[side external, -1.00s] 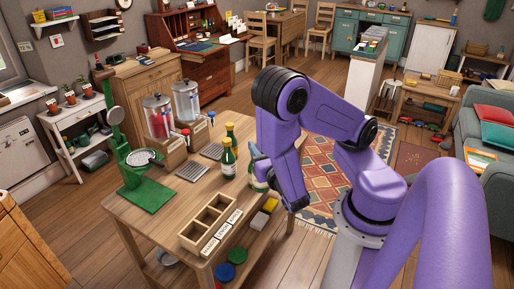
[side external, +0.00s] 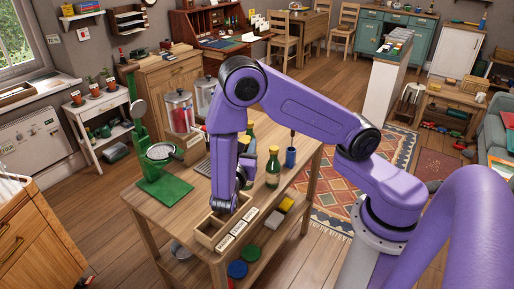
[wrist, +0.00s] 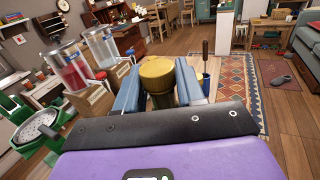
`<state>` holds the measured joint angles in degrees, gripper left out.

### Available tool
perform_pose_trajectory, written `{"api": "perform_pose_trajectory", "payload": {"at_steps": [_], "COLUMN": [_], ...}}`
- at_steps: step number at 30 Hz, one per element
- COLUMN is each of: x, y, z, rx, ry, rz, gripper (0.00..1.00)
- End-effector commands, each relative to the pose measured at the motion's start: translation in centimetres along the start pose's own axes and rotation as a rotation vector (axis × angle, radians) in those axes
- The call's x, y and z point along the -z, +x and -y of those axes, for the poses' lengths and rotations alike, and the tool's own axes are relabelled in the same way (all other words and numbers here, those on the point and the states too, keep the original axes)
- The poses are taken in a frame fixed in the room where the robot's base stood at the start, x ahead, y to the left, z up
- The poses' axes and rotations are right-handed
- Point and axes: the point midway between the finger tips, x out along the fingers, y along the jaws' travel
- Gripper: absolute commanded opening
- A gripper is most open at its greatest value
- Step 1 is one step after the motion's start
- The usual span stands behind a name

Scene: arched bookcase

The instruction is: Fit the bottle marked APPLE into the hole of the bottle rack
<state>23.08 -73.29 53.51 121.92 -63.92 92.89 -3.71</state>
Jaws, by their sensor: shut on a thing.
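My gripper (wrist: 160,88) is shut on a yellow-capped bottle (wrist: 158,76), with one blue-grey finger on each side of it. The bottle's label is not visible from the wrist. In the side view my gripper (side external: 244,168) is low over the table beyond the rack, and the arm mostly hides the held bottle. The wooden bottle rack (side external: 238,229) stands at the table's near edge with small label cards on its front; my arm hides part of its openings. A green bottle with a yellow cap (side external: 272,168) stands right of my gripper, its label unreadable.
Another green bottle (side external: 251,129) stands behind my arm. A blue cup holding a dark-handled tool (side external: 291,157) is to the right. Two drink dispensers (wrist: 68,66) and a green press stand (side external: 165,190) are on the left. The table's right front is mostly clear.

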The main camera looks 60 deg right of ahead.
Motion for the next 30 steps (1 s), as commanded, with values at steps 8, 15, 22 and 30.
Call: {"api": "perform_pose_trajectory", "payload": {"at_steps": [8, 15, 22, 30], "x": [-0.2, -0.4, -0.3, 0.1], "y": [0.1, 0.2, 0.2, 0.2], "z": [-2.2, -2.8, -2.8, -2.8], "rx": [0.126, 0.159, 0.158, 0.158], "ry": [-0.005, -0.008, -0.009, -0.011], "rz": [-0.01, -0.013, -0.013, -0.014], "gripper": [0.0, 0.0, 0.0, 0.0]}}
